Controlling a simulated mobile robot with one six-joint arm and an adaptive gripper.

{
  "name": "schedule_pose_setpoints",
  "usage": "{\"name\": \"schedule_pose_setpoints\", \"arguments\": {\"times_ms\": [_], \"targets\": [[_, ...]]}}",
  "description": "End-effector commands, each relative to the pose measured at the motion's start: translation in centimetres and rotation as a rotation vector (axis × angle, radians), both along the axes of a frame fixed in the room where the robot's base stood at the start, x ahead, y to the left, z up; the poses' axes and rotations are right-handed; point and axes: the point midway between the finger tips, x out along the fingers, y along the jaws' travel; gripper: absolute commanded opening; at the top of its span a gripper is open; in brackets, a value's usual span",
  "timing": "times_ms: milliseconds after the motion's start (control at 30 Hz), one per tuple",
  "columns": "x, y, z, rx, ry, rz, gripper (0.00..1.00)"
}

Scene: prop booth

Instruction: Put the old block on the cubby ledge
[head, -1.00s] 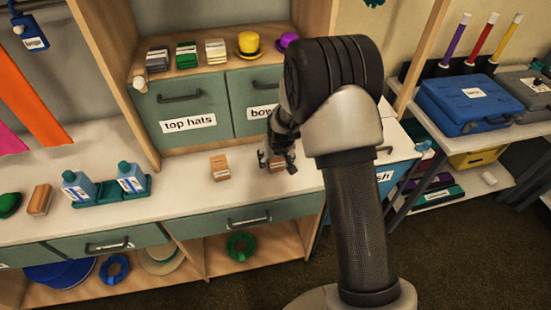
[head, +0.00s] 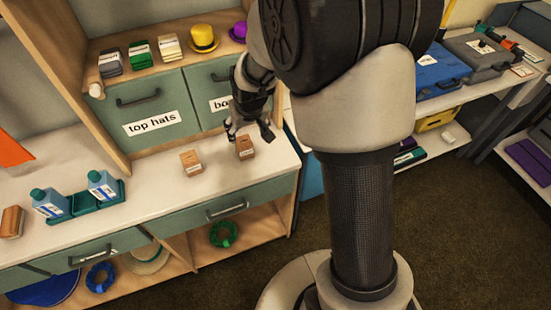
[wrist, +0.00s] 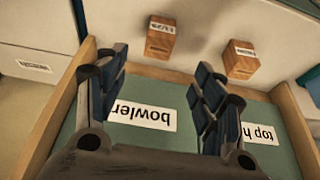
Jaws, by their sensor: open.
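Two small wooden blocks with white labels stand on the white counter: a right block (head: 245,150) and a left block (head: 190,164). In the wrist view the right block (wrist: 160,38) carries a small date-like label, and the other block (wrist: 241,62) has a label too small to read surely. I cannot tell which is the old one. My gripper (head: 249,131) is open and empty, just above and behind the right block; its spread fingers (wrist: 161,62) also show in the wrist view, pointing toward the blocks. A wooden cubby ledge (head: 124,80) lies above the green drawers.
The ledge holds several card stacks (head: 139,52), a yellow hat (head: 203,38) and a purple hat (head: 238,32). Drawers labelled "top hats" (head: 150,123) and bowler stand behind the blocks. Blue bottles (head: 103,186) in a green tray are to the left. Counter around the blocks is clear.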

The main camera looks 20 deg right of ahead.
Motion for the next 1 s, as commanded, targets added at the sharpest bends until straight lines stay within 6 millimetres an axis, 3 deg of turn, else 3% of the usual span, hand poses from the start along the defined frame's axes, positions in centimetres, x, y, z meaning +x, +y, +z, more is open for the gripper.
{"name": "schedule_pose_setpoints", "arguments": {"times_ms": [33,200,400,600,700,833,1000], "targets": [[-1.3,0.0,2.8,0.000,-0.014,0.000,0.63],[-7.9,0.0,9.8,-0.001,-0.015,0.000,0.63],[-17.0,0.0,15.0,-0.001,-0.017,-0.001,0.63],[-25.0,0.0,16.6,-0.001,-0.017,-0.001,0.63],[-27.5,0.0,16.6,-0.001,-0.016,-0.001,0.63],[-29.1,0.0,16.4,-0.001,-0.015,-0.001,0.63],[-29.4,0.0,16.4,-0.001,-0.012,-0.001,0.63]]}}
